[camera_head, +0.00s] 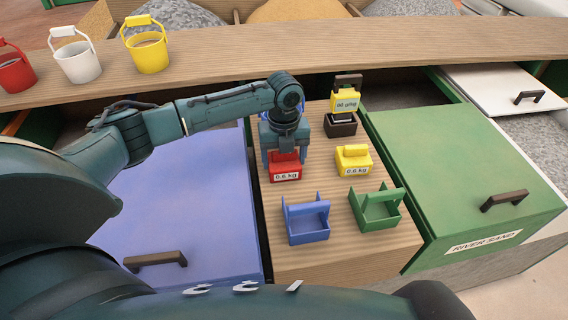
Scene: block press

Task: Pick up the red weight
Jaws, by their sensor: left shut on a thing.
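The red weight (286,172), labelled 0.6 kg, is on the wooden strip between the blue and green lids. My left gripper (285,152) points down over it and is shut on its top. Whether the weight touches the wood or hangs just above it I cannot tell. My right gripper does not show.
A yellow weight (354,161) stands to the right. A blue carrier (307,222) and a green carrier (377,210) stand in front. A dark press with a yellow block (345,102) stands behind. Red, white (78,60) and yellow buckets line the back shelf.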

